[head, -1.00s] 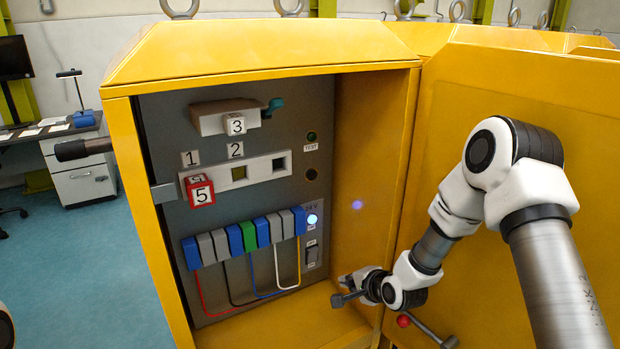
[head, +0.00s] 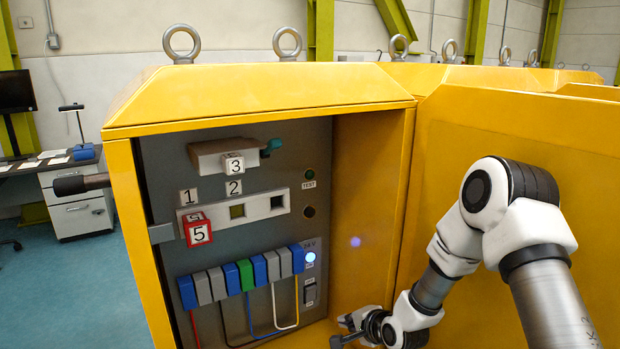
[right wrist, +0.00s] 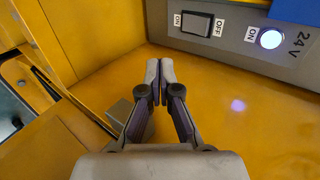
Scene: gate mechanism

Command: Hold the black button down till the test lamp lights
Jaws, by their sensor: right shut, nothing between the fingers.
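The test lamp (head: 310,174) is a small dark green round lamp above the TEST label, and it looks unlit. Below it is a round dark spot (head: 309,211), which looks like the black button; nothing touches it. My right gripper (head: 343,331) is low at the right front of the cabinet opening, below and right of the button. In the right wrist view its fingers (right wrist: 159,75) are together and empty. The lamp and button are outside that view. My left gripper is not in view.
A blue-white 24 V lamp (head: 310,257) glows above a rocker switch (head: 310,294); the wrist view shows the switch (right wrist: 196,24) too. Numbered sockets, a red cube (head: 198,231) marked 5 and several wired terminals are at left. The open yellow door (head: 540,130) stands at right.

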